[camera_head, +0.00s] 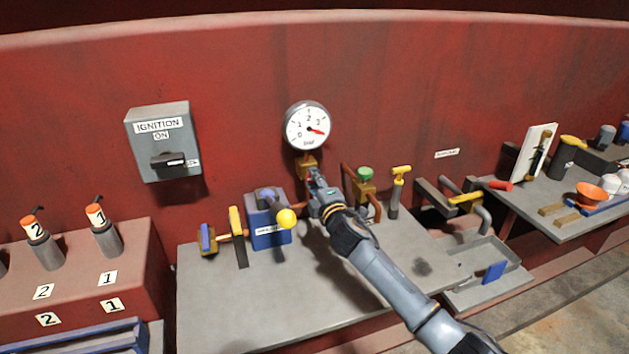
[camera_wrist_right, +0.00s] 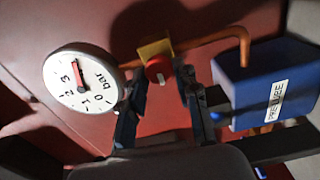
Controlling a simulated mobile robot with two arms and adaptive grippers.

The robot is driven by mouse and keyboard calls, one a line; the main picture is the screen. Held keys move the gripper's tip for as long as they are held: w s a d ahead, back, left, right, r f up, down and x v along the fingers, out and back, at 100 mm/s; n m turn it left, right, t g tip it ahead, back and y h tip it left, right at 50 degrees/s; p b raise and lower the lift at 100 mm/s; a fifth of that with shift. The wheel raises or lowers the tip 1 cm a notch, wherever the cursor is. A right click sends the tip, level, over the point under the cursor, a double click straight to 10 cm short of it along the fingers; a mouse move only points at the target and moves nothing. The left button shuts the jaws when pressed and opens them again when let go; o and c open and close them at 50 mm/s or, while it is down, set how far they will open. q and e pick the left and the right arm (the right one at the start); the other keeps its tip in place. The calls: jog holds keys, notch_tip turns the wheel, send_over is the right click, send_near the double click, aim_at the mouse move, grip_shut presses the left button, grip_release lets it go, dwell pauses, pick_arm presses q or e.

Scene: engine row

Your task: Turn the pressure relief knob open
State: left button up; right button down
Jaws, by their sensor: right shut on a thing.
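The round white pressure gauge (camera_head: 307,126) is on the red wall, with its red needle near the 3 end of the scale. It also shows tilted in the right wrist view (camera_wrist_right: 84,86). Below it is a yellow valve block (camera_head: 307,162) on a copper pipe. The red relief knob (camera_wrist_right: 158,68) sits on the front of this block in the right wrist view. My right gripper (camera_head: 314,180) reaches up to the block and hides the knob in the head view. In the wrist view its fingers (camera_wrist_right: 161,78) are shut on the knob, one on each side. My left gripper is not in view.
A blue pressure box (camera_head: 269,238) with a yellow ball-ended lever (camera_head: 286,219) stands close left of my right gripper. A green-topped valve (camera_head: 365,174) and a yellow handle (camera_head: 401,170) stand to its right. The grey bench's front (camera_head: 250,310) is clear.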

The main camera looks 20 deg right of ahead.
jog(key=shift+n, duration=0.4)
jog(key=c, duration=1)
grip_release()
jog(key=s, duration=1.2)
jog(key=shift+d, duration=0.2)
